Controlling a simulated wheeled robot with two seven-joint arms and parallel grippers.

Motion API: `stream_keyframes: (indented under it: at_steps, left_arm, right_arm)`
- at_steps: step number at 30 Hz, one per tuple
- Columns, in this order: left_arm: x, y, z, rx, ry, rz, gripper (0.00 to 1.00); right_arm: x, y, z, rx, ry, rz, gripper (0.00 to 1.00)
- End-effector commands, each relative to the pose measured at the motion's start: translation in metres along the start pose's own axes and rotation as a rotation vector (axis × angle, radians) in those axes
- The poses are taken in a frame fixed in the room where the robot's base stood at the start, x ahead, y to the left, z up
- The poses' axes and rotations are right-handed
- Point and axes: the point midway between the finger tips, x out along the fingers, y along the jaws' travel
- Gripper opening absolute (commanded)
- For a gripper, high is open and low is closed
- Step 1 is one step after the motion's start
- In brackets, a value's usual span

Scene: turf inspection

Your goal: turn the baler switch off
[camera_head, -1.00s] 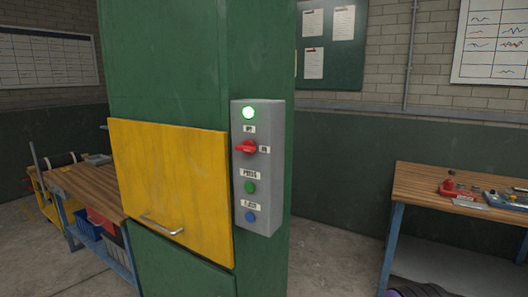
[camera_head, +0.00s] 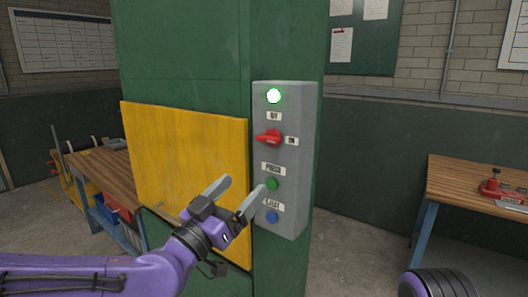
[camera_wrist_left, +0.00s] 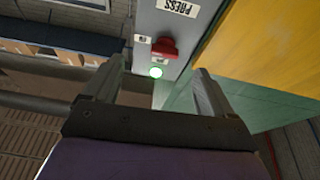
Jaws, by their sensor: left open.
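The baler switch is a red knob (camera_head: 268,137) on a grey control box (camera_head: 290,205) fixed to the green baler. Its handle lies roughly level, in line with the ON label at its right; the OFF label is above it. The green lamp (camera_head: 274,96) over it is lit. My left gripper (camera_head: 245,185) is open and empty, below and left of the knob, in front of the yellow door's edge. In the left wrist view the red knob (camera_wrist_left: 164,47) shows between the open fingers (camera_wrist_left: 158,75), apart from them. My right gripper is out of view.
A green button (camera_head: 272,184) and a blue button (camera_head: 271,217) sit below the knob, close to my left fingers. The yellow door (camera_head: 180,150) is left of the box. A workbench (camera_head: 470,185) stands at right, another (camera_head: 105,175) at left.

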Motion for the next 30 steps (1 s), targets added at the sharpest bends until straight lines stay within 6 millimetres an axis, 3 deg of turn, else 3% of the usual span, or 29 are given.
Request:
stream_keyframes:
  at_steps: [1,4,18,29,30]
  left_arm:
    - [0.004,-0.003,-0.018,0.033,0.041,0.004,0.85]
    - [0.013,-0.004,-0.036,0.067,0.078,0.012,0.85]
    - [0.105,-0.003,-0.043,0.066,0.076,0.013,0.85]
    - [0.114,-0.002,-0.040,0.064,0.076,0.013,0.85]
    - [0.114,-0.002,-0.040,0.064,0.076,0.013,0.79]
  right_arm:
    - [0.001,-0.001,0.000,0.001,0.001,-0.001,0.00]
    - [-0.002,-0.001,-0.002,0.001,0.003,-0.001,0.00]
    - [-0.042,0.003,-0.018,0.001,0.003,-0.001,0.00]
    - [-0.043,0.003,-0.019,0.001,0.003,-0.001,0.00]
    - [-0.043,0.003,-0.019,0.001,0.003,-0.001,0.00]
